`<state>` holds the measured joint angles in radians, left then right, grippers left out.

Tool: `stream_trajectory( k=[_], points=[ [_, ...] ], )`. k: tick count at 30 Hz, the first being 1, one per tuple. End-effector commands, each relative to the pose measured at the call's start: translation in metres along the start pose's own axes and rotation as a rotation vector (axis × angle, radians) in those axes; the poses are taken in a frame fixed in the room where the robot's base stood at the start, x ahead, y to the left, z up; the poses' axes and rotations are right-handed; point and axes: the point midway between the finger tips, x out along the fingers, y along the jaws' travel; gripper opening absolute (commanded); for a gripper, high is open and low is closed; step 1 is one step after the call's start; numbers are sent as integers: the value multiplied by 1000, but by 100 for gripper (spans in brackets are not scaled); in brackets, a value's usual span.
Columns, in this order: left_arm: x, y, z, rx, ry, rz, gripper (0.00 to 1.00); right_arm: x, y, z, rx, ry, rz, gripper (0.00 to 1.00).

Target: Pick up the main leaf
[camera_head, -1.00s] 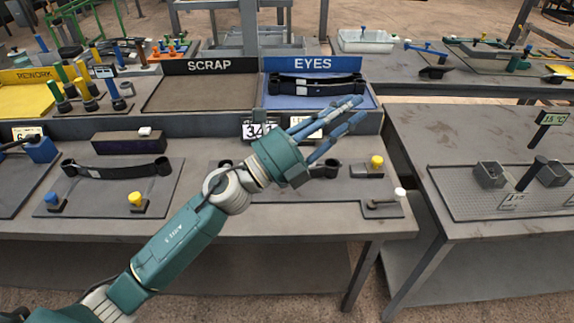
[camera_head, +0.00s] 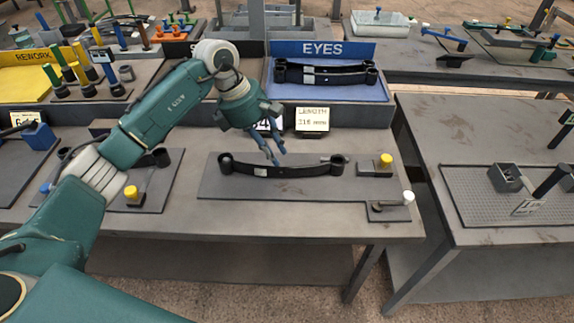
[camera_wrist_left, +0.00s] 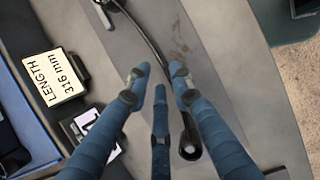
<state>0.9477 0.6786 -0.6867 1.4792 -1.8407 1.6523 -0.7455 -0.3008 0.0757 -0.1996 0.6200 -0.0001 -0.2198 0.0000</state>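A black leaf with an eye at each end (camera_head: 290,171) lies on a grey plate (camera_head: 225,188) at the middle of the bench in the head view. A pale label is on it. My left gripper (camera_head: 275,155) points down just above and behind its middle. In the left wrist view the leaf (camera_wrist_left: 146,40) runs beneath the spread blue fingers (camera_wrist_left: 157,80), which are open and empty. One finger hides part of it. A similar leaf (camera_head: 320,74) lies in the blue EYES tray (camera_head: 376,92). Another, on the left plate, is partly hidden by my arm. My right gripper is not in view.
A LENGTH display (camera_head: 312,119) stands behind the plate and also shows in the left wrist view (camera_wrist_left: 54,80). Yellow-knobbed (camera_head: 385,160) and white-knobbed (camera_head: 408,197) fixtures stand at the plate's right. A second bench (camera_head: 430,215) lies beyond a gap at right.

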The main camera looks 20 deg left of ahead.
Motion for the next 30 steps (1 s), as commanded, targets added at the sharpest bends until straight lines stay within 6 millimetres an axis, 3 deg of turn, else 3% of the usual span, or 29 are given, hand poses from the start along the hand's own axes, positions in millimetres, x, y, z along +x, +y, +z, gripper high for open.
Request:
stream_trajectory(
  k=[8,16,25,26,29,30],
  points=[
    [24,-1,4,1,-2,-3,22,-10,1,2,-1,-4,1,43],
    [62,0,8,-1,-3,-2,22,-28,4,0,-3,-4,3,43],
    [70,1,7,1,-3,0,22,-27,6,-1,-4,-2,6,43],
    [70,1,7,1,-3,0,20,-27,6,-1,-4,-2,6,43],
    [70,1,7,1,-3,0,0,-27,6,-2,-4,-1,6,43],
    [70,1,7,1,-3,0,0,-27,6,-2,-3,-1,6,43]
  ],
)
